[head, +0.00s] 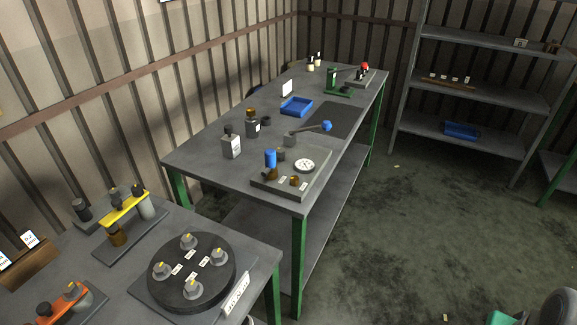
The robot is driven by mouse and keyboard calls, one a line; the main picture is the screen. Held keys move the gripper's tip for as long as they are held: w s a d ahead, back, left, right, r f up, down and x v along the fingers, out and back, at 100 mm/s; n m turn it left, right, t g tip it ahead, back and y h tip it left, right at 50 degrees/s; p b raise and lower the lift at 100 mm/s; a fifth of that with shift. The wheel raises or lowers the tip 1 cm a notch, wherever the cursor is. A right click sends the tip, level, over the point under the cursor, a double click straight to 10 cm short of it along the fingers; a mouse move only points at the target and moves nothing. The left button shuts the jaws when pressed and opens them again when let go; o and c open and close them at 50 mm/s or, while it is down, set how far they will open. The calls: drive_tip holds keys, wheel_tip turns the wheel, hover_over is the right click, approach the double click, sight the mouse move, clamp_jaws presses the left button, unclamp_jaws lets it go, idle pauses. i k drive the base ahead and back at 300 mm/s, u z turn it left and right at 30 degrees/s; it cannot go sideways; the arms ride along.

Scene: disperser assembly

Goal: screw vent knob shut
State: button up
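No label in the head view lets me tell for certain which part is the vent knob. On the middle table, a grey fixture plate (318,178) carries a blue cylinder (270,158), a white round dial (304,165) and small brown knob-like parts (294,181). On the near table, a black round turntable (192,273) holds several grey fittings with yellow tops, with small white labels between them. The details are too small to tell whether any knob is open or shut.
A grey bottle (231,147), another with a brown cap (252,126), a blue tray (297,107) and a blue-ended lever (326,126) stand on the middle table. A yellow-topped rack (124,207) is on the near table. The floor (400,235) at right is mostly clear.

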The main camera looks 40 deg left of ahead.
sight(295, 179)
drive_tip(key=u, duration=0.65)
drive_tip(key=i, duration=0.9)
drive_tip(key=u, duration=1.35)
drive_tip(key=i, duration=0.35)
drive_tip(key=u, duration=0.2)
